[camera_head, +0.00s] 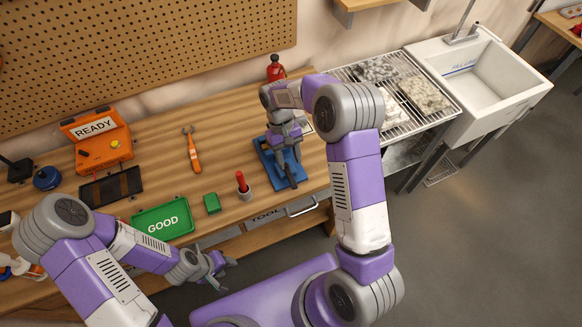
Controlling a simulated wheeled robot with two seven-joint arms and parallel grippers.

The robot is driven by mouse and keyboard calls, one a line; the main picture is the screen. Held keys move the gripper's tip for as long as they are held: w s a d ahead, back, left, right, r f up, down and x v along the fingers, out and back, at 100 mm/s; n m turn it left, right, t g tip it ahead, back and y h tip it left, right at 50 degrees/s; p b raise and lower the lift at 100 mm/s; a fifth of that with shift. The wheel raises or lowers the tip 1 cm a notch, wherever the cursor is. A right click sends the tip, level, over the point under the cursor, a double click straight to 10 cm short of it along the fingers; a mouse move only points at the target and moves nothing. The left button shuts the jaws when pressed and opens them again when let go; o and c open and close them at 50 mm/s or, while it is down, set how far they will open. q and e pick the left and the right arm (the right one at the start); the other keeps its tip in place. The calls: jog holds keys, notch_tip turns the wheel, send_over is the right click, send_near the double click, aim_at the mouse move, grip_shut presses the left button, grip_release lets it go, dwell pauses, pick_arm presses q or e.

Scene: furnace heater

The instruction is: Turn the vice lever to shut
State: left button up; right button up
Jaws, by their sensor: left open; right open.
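The blue vice (268,160) stands on the wooden workbench, near its right end. A dark grey bar-like part (291,177) shows at its front; I cannot tell whether this is the lever. My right gripper (286,145) is open and points down right over the vice, hiding part of it. I cannot tell whether it touches the vice. My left gripper (222,273) is open and empty, in front of the bench edge and well apart from the vice.
On the bench (225,155) are a green GOOD tray (150,228), a green block (212,203), a red-handled item in a cup (243,184), an orange wrench (194,155), an orange READY box (103,152) and a red bottle (275,69). A wire rack (345,75) and sink (490,80) stand right.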

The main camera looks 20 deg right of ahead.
aim_at(290, 176)
jog(key=shift+w+r, duration=0.25)
jog(key=shift+r, duration=0.4)
jog(key=shift+a, duration=0.1)
jog(key=shift+c, duration=1.3)
jog(key=s+a+h+b, duration=0.1)
jog(key=a+b, duration=0.1)
jog(key=s+a+t+h+b, duration=0.1)
jog(key=a+b, duration=0.1)
jog(key=s+a+t+h+b, duration=0.1)
jog(key=a+b, duration=0.1)
jog(key=shift+s+a+f+m+h, duration=0.2)
jog(key=shift+f+m+h, duration=0.15)
jog(key=shift+m+h, duration=0.05)
grip_shut()
jog(key=s+a+m+t+h+b, duration=0.1)
jog(key=s+a+t+h+b, duration=0.1)
jog(key=s+a+t+b, duration=0.4)
jog(key=shift+t, duration=0.3)
jog(key=b+x, duration=0.1)
jog(key=x, duration=0.4)
jog(key=w+x, duration=0.1)
jog(key=x, duration=0.4)
jog(key=shift+w+a+r+b, duration=0.1)
jog(key=shift+r+b, duration=0.15)
jog(key=shift+b, duration=0.1)
jog(key=shift+d+r, duration=0.1)
jog(key=shift+d, duration=1.9)
